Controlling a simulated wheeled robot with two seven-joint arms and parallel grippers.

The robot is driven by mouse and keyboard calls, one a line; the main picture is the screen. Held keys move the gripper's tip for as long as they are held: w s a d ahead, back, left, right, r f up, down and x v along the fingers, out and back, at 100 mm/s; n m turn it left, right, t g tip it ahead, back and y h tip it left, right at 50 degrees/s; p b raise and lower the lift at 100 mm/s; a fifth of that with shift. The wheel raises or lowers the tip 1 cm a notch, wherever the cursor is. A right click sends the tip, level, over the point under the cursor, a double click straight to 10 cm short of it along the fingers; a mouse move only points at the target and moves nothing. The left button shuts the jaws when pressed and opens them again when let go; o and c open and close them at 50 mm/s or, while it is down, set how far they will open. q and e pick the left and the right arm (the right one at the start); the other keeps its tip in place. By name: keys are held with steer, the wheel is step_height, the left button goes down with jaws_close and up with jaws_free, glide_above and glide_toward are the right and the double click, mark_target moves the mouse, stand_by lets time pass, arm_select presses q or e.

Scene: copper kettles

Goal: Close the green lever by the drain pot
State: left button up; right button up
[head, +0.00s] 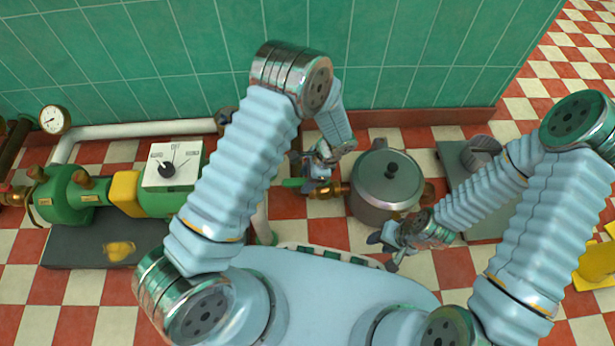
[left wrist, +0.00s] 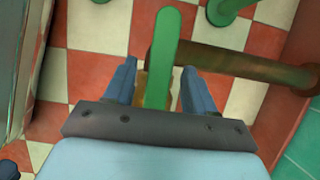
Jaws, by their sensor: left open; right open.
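The green lever (head: 293,182) sits on a brass valve (head: 326,191) at the left side of the grey drain pot (head: 372,185). My left gripper (head: 318,170) is over the valve, close to the lever. In the left wrist view, the green lever (left wrist: 163,50) runs up between the two open fingers of my left gripper (left wrist: 159,68); the fingers are apart from it on both sides. Its lower end is hidden behind the gripper's mount. My right gripper (head: 388,250) is open and empty in front of the pot.
A green pump (head: 75,197) with a white dial box (head: 172,165) stands left. A white pipe (head: 130,130) runs along the tiled wall. A brown pipe (left wrist: 225,62) crosses behind the lever. A grey plate (head: 455,160) with a metal cup (head: 482,150) lies right of the pot.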

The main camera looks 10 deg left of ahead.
arm_select(q)
steer(key=shift+c, duration=0.4)
jaws_close()
steer(key=shift+s+n, duration=0.1)
steer(key=shift+n, duration=0.2)
steer(key=n, duration=0.1)
steer(key=s+d+n+g+b, duration=0.1)
steer(key=n, duration=0.1)
steer(key=shift+s+n+h, duration=0.2)
steer(key=shift+n+h, duration=0.1)
steer(key=shift+s+d+n+g+h, duration=0.35)
steer(key=shift+d+n+h, duration=0.55)
steer(key=shift+n, duration=1.4)
steer(key=shift+s+d+n+g+h, duration=0.3)
steer(key=shift+d+n+h, duration=0.55)
steer(key=shift+n, duration=1.45)
steer(key=shift+s+d+n+g+h, duration=0.35)
steer(key=shift+d+n+h, duration=0.5)
steer(key=shift+n, duration=1.45)
steer(key=shift+w+d, duration=0.1)
steer(key=shift+d, duration=0.15)
steer(key=shift+o, duration=0.4)
jaws_free()
steer(key=shift+b, duration=0.3)
